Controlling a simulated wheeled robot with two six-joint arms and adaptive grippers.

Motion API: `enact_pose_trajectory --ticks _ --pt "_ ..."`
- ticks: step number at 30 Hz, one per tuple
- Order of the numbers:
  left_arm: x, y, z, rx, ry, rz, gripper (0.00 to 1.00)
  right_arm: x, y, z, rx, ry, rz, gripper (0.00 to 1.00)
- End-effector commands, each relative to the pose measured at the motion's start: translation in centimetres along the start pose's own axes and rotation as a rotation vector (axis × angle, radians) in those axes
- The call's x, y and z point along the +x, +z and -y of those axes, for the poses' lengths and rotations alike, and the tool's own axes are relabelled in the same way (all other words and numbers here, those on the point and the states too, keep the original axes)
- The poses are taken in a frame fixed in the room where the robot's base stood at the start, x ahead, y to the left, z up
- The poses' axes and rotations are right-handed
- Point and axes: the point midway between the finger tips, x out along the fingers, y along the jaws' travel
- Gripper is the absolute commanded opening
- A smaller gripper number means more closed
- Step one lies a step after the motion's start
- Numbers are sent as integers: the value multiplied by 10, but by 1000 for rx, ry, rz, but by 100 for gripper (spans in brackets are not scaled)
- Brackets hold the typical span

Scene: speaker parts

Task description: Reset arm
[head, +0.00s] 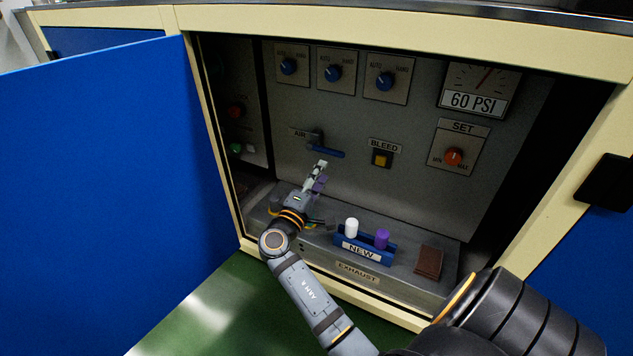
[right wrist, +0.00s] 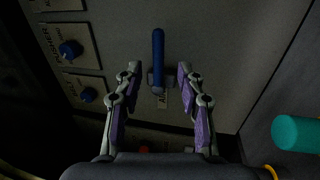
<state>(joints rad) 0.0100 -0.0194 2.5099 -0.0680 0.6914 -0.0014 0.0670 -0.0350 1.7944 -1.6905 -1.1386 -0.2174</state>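My right gripper (head: 319,178) is inside the open cabinet, just below and in front of the blue AIR lever (head: 325,152). In the right wrist view the same gripper (right wrist: 159,78) has its two fingers spread wide. The blue lever (right wrist: 158,58) shows in the gap between the fingertips, with clear space on both sides and no visible contact. In the head view the lever's handle points to the right from its grey pivot. My left gripper is in neither view.
A blue NEW holder (head: 365,248) with a white cylinder (head: 351,228) and a purple cylinder (head: 382,238) stands on the ledge, near a brown block (head: 428,262). The panel has a yellow BLEED button (head: 381,159) and an orange SET knob (head: 454,156). The open blue door (head: 100,200) bounds the left.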

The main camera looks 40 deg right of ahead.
Motion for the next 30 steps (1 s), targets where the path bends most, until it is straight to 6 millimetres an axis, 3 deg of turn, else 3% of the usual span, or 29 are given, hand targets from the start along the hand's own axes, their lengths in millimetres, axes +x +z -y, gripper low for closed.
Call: enact_pose_trajectory --ticks 6,23,26,30 --pt "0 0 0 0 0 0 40 -26 0 0 0 0 0 39" --pt "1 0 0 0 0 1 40 -27 0 0 1 0 -2 39" --pt "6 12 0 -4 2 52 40 -25 -3 -2 29 -42 -49 39" --pt "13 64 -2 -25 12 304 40 -33 -23 -8 212 -248 -282 39"
